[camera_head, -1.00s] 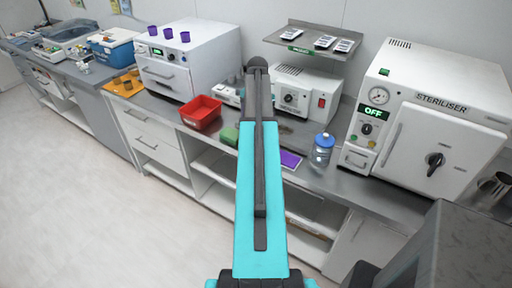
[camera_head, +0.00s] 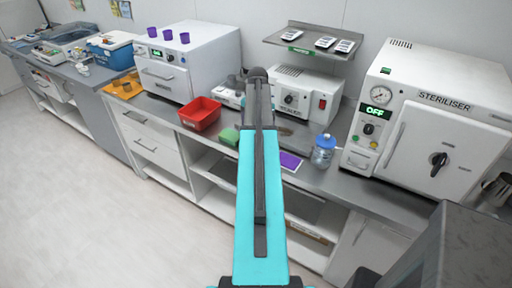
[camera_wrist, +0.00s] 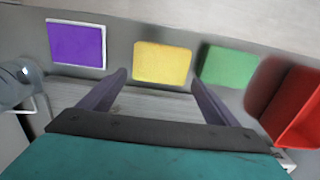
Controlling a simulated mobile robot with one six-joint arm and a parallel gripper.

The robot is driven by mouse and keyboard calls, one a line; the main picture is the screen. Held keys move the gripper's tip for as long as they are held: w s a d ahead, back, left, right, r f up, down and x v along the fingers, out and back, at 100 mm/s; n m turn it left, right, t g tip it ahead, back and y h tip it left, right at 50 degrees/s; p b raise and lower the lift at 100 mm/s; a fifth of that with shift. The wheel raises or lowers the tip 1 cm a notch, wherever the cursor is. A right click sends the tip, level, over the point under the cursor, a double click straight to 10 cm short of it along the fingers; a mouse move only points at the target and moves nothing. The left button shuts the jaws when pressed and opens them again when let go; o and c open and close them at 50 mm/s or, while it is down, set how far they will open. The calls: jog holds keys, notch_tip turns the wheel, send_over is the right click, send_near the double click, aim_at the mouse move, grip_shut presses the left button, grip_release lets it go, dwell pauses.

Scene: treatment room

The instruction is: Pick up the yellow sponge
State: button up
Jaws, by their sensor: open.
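The yellow sponge (camera_wrist: 162,63) lies flat on the grey counter in the wrist view, between a purple item and a green block. My gripper (camera_wrist: 160,79) is open and empty, with one finger on each side of the sponge's near edge. The fingertips appear just short of the sponge; I cannot tell their height above the counter. In the head view my arm covers the sponge and the gripper.
The green block (camera_head: 229,137) and red bin (camera_head: 200,113) are left of my arm. A flat purple item (camera_head: 290,161) and blue-capped bottle (camera_head: 323,150) are to its right.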

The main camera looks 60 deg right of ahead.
jog(key=shift+f+b, duration=1)
jog(key=shift+f, duration=0.85)
jog(key=c, duration=0.8)
